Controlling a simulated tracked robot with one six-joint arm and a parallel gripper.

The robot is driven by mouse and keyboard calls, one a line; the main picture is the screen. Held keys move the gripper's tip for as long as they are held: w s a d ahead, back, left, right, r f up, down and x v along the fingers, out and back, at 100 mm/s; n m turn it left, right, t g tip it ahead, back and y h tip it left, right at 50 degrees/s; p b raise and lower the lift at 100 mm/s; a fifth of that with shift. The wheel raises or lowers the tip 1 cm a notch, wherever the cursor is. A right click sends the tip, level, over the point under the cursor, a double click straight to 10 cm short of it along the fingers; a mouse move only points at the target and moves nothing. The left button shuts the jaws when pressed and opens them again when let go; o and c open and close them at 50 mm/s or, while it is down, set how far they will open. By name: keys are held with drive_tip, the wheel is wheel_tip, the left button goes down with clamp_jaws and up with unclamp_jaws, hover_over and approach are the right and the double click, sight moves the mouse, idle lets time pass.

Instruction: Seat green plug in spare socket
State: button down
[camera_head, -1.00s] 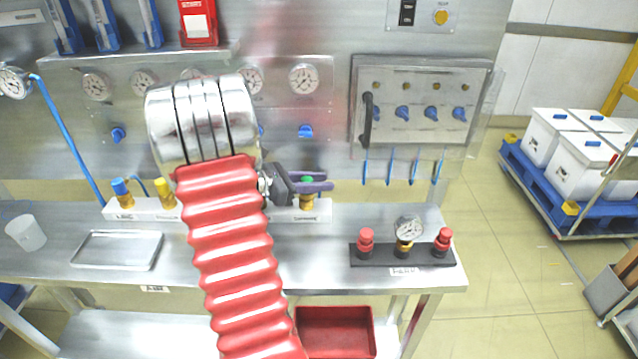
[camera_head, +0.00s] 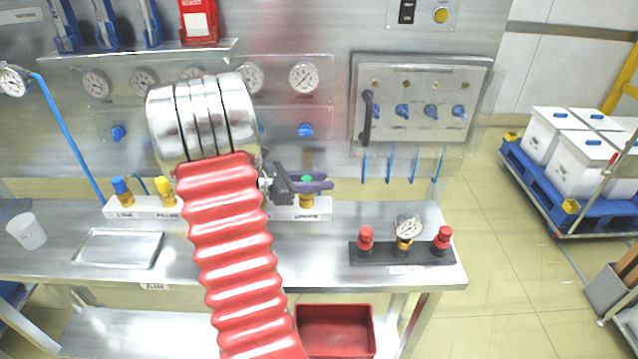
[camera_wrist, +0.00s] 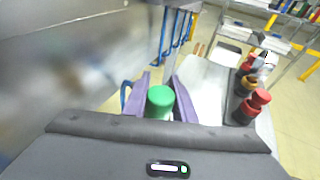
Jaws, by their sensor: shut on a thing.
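The green plug (camera_wrist: 160,101) stands between the two purple fingers of my gripper (camera_wrist: 158,92) in the wrist view. In the head view my gripper (camera_head: 312,181) is shut on it, and only a bit of the green top (camera_head: 308,178) shows. The plug is at the right end of the white socket strip (camera_head: 145,211), right over a brass fitting (camera_head: 307,201). The plug's lower end is hidden, so I cannot tell how deep it sits. A blue plug (camera_head: 121,186) and a yellow plug (camera_head: 164,185) stand on brass fittings at the strip's left.
A black block (camera_head: 385,257) with red knobs and a gauge stands on the bench at right. A metal tray (camera_head: 118,249) and a clear cup (camera_head: 27,231) are at left. A valve panel (camera_head: 421,108) is on the wall behind. My red arm hides the strip's middle.

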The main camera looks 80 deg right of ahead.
drive_tip(key=shift+s+a+f, duration=0.1)
drive_tip(key=shift+a+f, duration=0.1)
drive_tip(key=shift+f, duration=0.45)
drive_tip(key=c, duration=1.4)
unclamp_jaws()
drive_tip(key=v, duration=0.9)
drive_tip(key=r+v, duration=0.1)
drive_tip(key=v, duration=0.4)
drive_tip(key=shift+d, duration=0.25)
drive_tip(key=shift+r, duration=0.1)
